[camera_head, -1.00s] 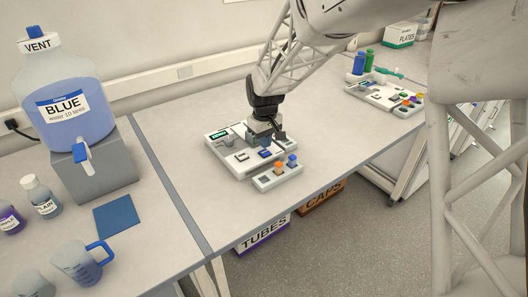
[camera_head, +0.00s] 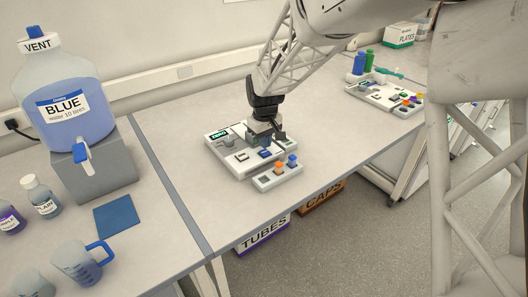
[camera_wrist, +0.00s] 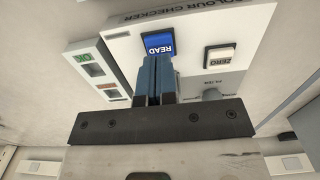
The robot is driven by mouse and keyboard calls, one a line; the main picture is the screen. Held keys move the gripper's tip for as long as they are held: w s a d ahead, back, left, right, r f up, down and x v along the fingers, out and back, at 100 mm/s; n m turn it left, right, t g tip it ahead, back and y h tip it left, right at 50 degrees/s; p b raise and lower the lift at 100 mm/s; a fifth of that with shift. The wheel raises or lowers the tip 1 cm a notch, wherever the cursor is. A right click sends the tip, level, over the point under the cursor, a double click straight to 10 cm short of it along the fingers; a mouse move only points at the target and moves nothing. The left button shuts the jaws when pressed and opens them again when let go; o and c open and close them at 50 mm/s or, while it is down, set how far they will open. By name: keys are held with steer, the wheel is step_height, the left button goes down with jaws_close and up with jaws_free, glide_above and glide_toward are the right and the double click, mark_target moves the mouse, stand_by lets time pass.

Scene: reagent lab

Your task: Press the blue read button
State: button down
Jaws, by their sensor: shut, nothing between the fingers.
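The blue read button (camera_wrist: 159,45) is a square key lettered READ on the white colour checker (camera_wrist: 200,22). In the head view the colour checker (camera_head: 222,154) lies on the bench, with the blue button (camera_head: 264,153) near its front right. My gripper (camera_wrist: 154,60) is shut and empty. In the wrist view its blue fingertips reach the lower edge of the button and cover a little of it; I cannot tell whether they touch it. In the head view my gripper (camera_head: 266,144) is pointed down over the colour checker.
A white ZERO button (camera_wrist: 219,58) sits beside the read button. A small rack with orange and blue caps (camera_head: 278,176) stands in front of the colour checker. A BLUE water carboy (camera_head: 68,118) stands at left. The bench to the left of the checker is clear.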

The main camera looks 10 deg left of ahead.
mark_target(265, 152)
steer(key=shift+f, duration=1.35)
stand_by(0.6)
steer(key=shift+r, duration=3.55)
